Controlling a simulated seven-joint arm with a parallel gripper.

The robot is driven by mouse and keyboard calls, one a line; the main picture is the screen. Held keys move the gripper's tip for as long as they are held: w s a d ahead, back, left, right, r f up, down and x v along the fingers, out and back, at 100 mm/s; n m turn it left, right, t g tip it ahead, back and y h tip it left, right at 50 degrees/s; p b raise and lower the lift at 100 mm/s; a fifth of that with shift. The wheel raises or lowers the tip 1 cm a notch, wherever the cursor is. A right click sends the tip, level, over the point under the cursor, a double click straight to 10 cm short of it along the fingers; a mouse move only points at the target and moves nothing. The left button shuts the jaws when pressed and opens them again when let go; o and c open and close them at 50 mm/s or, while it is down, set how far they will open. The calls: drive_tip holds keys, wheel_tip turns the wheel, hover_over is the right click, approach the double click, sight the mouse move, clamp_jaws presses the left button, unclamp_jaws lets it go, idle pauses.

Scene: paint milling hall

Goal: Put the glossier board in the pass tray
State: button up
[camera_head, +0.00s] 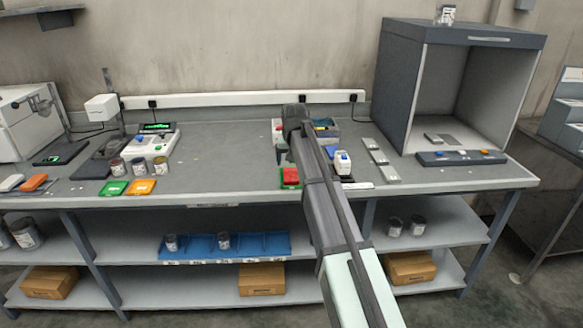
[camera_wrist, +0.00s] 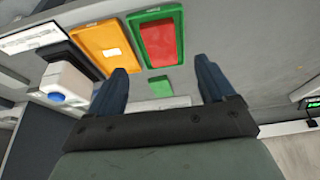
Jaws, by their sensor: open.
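My gripper (camera_head: 284,152) is above the middle of the bench; its fingers (camera_wrist: 163,72) are apart with nothing between them in the wrist view. A red board (camera_head: 291,174) lies in a green tray (camera_head: 286,186). In the wrist view the red board (camera_wrist: 158,43) fills most of the green tray (camera_wrist: 178,15), beyond my fingertips. An orange tray (camera_wrist: 101,47) with a pale patch lies beside it. My arm seems to hide this orange tray in the head view. I cannot read tray labels or compare gloss.
A small green piece (camera_wrist: 160,86) lies near the green tray. Left are flat green (camera_head: 113,188) and orange (camera_head: 140,187) pieces, cans (camera_head: 138,167) and instruments.

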drive_tip(key=shift+v, duration=1.75)
drive_tip(key=s+d+f+g, duration=0.1)
drive_tip(key=s+d+f, duration=0.1)
drive_tip(key=s+f, duration=0.9)
drive_tip(key=s+d+f+n+g, duration=0.15)
drive_tip(key=s+f, duration=0.55)
drive_tip(key=f, duration=0.9)
drive_tip(key=s+d+f+m+g, duration=0.1)
drive_tip(key=s+d+f+g, duration=0.1)
drive_tip(key=s+f, duration=0.85)
drive_tip(key=s+d+f+g, duration=0.1)
drive_tip(key=s+f+g, duration=0.1)
drive_tip(key=s+f, duration=0.5)
drive_tip(key=s+d+f+g, duration=0.2)
drive_tip(key=s+f, duration=0.6)
drive_tip(key=s, duration=0.8)
drive_tip(key=s+d+f+g, duration=0.1)
drive_tip(key=s+f+g, duration=0.2)
drive_tip(key=s+f, duration=0.5)
drive_tip(key=s, duration=0.3)
drive_tip(key=shift+s+d+f, duration=0.2)
drive_tip(key=shift+s+d, duration=0.05)
